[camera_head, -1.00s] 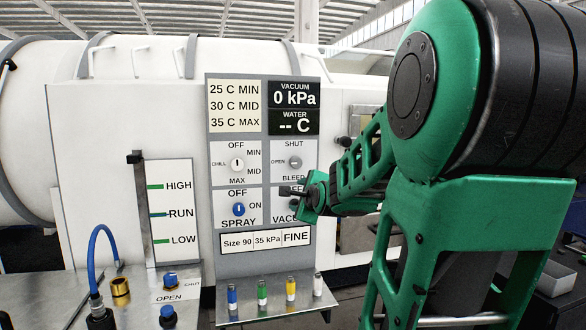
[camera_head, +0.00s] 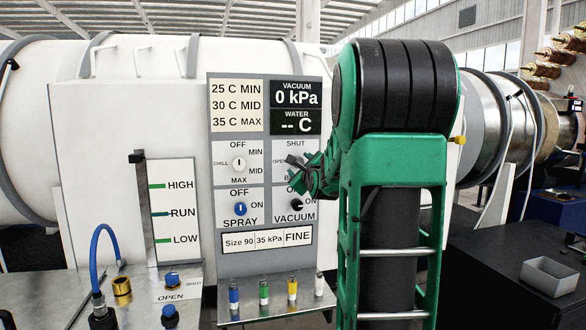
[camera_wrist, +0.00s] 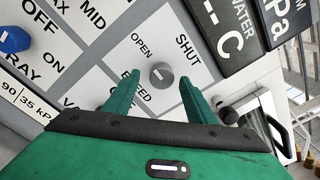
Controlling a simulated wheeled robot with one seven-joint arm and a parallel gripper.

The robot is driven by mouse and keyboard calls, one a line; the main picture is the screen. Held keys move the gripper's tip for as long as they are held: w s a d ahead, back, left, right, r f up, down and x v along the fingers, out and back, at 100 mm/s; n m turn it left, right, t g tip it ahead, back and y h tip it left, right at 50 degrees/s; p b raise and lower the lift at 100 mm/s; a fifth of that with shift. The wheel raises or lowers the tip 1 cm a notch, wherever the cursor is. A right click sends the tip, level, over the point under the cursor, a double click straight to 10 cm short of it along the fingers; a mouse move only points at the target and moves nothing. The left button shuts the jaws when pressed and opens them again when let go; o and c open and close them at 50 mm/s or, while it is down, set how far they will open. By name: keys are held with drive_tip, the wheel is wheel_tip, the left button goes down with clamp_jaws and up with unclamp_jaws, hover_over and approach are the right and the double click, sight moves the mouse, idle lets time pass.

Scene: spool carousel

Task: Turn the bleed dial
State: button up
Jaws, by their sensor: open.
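The bleed dial (camera_wrist: 161,75) is a small round grey knob on a white plate marked OPEN, SHUT and BLEED in the wrist view. My gripper (camera_wrist: 160,84) is open, with one green finger on each side of the dial in that view. The dial shows whole between the fingertips, and no finger visibly touches it. I cannot tell the depth gap. In the head view my gripper (camera_head: 299,163) is in front of the bleed plate (camera_head: 277,148) and hides the dial and part of the lettering. I cannot read the dial's setting surely.
The vacuum knob (camera_head: 297,205) sits just below my gripper. The chill dial (camera_head: 239,163) and blue spray dial (camera_head: 240,209) are to the left. Several coloured-band vials (camera_head: 263,292) stand on a shelf below. Displays (camera_head: 295,106) are above, reading 0 kPa and -- C.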

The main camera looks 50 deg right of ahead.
drive_tip(key=shift+x, duration=1.1)
drive_tip(key=c, duration=1)
drive_tip(key=shift+a, duration=0.25)
drive_tip(key=shift+c, duration=0.2)
drive_tip(key=shift+n, duration=0.3)
